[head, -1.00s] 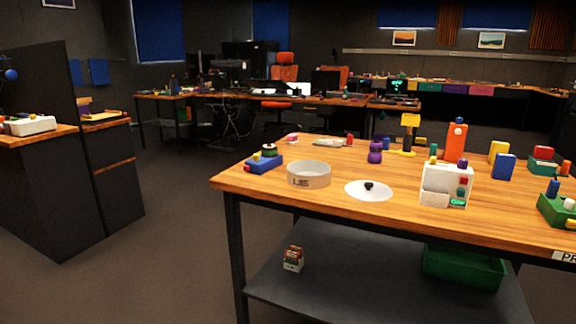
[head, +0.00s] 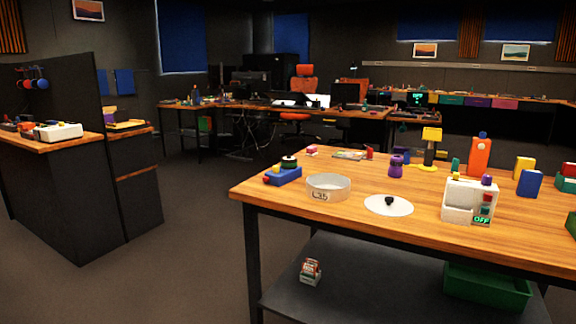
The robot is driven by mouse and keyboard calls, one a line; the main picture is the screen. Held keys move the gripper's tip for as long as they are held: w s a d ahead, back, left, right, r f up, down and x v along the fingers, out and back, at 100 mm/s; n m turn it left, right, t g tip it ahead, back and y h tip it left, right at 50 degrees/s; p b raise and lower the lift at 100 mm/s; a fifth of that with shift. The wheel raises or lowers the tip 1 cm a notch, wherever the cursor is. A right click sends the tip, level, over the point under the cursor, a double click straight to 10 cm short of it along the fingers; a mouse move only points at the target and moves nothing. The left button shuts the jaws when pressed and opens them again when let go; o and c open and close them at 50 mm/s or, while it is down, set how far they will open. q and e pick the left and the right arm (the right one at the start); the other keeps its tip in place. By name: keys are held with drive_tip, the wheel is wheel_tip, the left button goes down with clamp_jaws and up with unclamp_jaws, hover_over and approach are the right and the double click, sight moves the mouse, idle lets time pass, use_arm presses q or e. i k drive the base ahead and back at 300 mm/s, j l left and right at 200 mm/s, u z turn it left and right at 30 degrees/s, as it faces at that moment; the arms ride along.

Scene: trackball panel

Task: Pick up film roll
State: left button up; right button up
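No thing in view can be picked out for certain as the film roll. Small candidates on the wooden table (head: 345,235) are a purple rounded object (head: 396,166) near its middle and a small dark and green round piece (head: 289,162) by a blue block (head: 284,176) at the left. A small red and white boxy item (head: 310,271) sits on the dark lower shelf (head: 350,290). Neither of my grippers shows in the head view.
A pale round dish (head: 328,188), a white disc with a black knob (head: 389,205) and a white device (head: 469,201) stand along the table's front. A green bin (head: 487,287) is on the shelf. Dark cabinets (head: 70,205) stand at left, with open floor between.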

sight(286, 164)
drive_tip(key=i+j+u, duration=0.25)
drive_tip(key=i+u, duration=0.25)
drive_tip(key=i+j+u, duration=0.15)
drive_tip(key=i+u, duration=0.2)
drive_tip(key=u, duration=0.15)
drive_tip(key=i+l+u, duration=0.1)
drive_tip(key=i+u, duration=0.35)
drive_tip(key=i+j+z, duration=0.1)
drive_tip(key=i, duration=0.4)
drive_tip(key=i+j+z, duration=0.1)
drive_tip(key=i, duration=0.35)
drive_tip(key=i+j+z, duration=0.1)
drive_tip(key=i+j, duration=0.2)
drive_tip(key=i, duration=0.15)
drive_tip(key=i+z, duration=0.15)
drive_tip(key=z, duration=0.25)
drive_tip(key=i+j+z, duration=0.1)
drive_tip(key=z, duration=0.3)
drive_tip(key=i+j+z, duration=0.15)
drive_tip(key=z, duration=0.25)
drive_tip(key=j+z, duration=0.15)
drive_tip(key=z, duration=0.25)
drive_tip(key=i+j+z, duration=0.1)
drive_tip(key=z, duration=0.3)
drive_tip(key=j+z, duration=0.15)
drive_tip(key=z, duration=0.25)
drive_tip(key=i+j+z, duration=0.1)
drive_tip(key=z, duration=0.3)
drive_tip(key=j+z, duration=0.25)
drive_tip(key=z, duration=0.15)
